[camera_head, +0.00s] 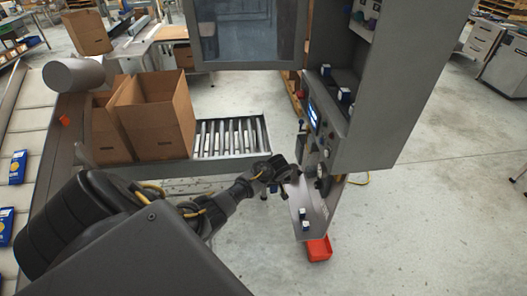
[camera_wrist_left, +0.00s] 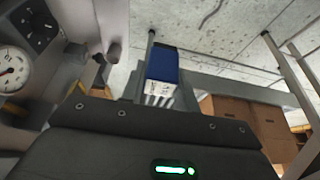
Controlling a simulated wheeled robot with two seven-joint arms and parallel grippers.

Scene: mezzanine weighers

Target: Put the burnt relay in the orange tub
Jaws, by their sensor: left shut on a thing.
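My left gripper (camera_head: 290,173) reaches in from the left to the front of the grey cabinet. It is shut on a blue and white relay with metal pins (camera_wrist_left: 162,70), which shows ahead of the wrist in the left wrist view. I cannot make out burn marks on it. In the head view the held relay is too small to tell apart from the gripper. The orange tub (camera_head: 319,250) is low beneath the cabinet's sloping grey panel, partly hidden by it and to the lower right of my gripper. My right gripper is not in view.
Two small blue-and-white relays (camera_head: 304,225) sit on the sloping grey panel (camera_head: 312,196). More stand on the cabinet's upper ledge (camera_head: 345,96). Dials are close beside the gripper, including a white gauge (camera_wrist_left: 14,70). Open cardboard boxes (camera_head: 160,115) and a roller conveyor (camera_head: 230,138) lie left.

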